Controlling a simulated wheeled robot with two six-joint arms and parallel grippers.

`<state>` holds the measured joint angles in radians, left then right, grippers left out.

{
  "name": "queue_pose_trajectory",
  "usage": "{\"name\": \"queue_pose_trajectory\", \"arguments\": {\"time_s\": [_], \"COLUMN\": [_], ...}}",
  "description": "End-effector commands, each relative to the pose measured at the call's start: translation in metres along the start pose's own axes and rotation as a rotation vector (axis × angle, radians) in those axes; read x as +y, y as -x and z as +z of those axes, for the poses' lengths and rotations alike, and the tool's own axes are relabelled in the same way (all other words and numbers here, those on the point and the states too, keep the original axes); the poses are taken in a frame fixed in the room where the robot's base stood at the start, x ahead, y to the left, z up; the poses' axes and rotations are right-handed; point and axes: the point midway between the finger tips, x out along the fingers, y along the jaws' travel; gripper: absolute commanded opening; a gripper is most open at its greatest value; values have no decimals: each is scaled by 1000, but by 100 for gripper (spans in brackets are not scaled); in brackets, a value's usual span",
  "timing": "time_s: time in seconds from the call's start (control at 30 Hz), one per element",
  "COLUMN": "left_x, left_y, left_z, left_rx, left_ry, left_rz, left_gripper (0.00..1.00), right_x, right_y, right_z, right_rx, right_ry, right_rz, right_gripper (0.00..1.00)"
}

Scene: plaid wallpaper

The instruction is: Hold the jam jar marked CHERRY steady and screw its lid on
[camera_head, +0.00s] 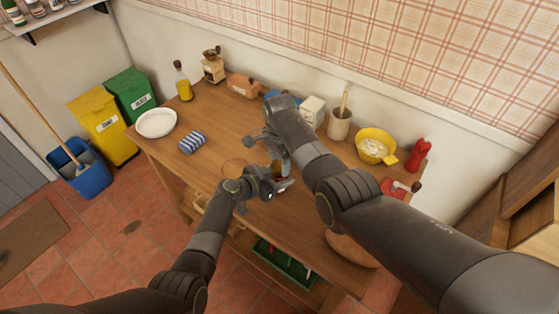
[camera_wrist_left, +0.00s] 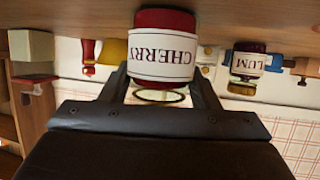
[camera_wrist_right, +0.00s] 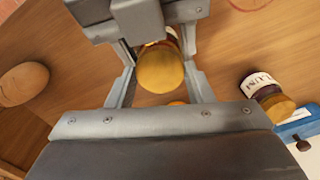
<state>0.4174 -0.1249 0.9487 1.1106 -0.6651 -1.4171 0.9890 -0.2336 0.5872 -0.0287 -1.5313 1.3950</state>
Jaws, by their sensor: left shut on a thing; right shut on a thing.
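The CHERRY jar (camera_wrist_left: 163,52) has dark red contents and a white label. It appears inverted in the left wrist view, between my left gripper's fingers (camera_wrist_left: 160,88), which are shut on it. A thin gold ring shows at its mouth end. In the head view my left gripper (camera_head: 274,184) is low beside the jar, which is mostly hidden. My right gripper (camera_head: 283,157) is above it. In the right wrist view the golden lid (camera_wrist_right: 160,70) sits between my right gripper's fingers (camera_wrist_right: 160,80), over the jar. Whether the lid is seated or threaded cannot be told.
A second jar (camera_wrist_right: 268,97), partly reading "LUM", stands nearby with a gold lid. A striped cloth (camera_head: 192,142), white plate (camera_head: 156,123), oil bottle (camera_head: 183,83), yellow bowl (camera_head: 374,146) and red bottle (camera_head: 420,154) stand around the wooden table. Its left part has free room.

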Motion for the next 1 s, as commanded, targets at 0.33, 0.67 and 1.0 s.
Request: {"name": "queue_pose_trajectory", "arguments": {"time_s": [0.33,0.67,1.0], "left_x": [0,0,0], "left_y": [0,0,0], "left_z": [0,0,0], "left_rx": [0,0,-1], "left_ry": [0,0,0], "left_rz": [0,0,-1], "left_gripper": [14,14,0], "right_x": [0,0,0], "right_y": [-3,-10,-11], "right_z": [0,0,0], "right_rx": [0,0,0], "right_ry": [1,1,-140], "right_rz": [2,1,0], "right_gripper": [26,26,26]}}
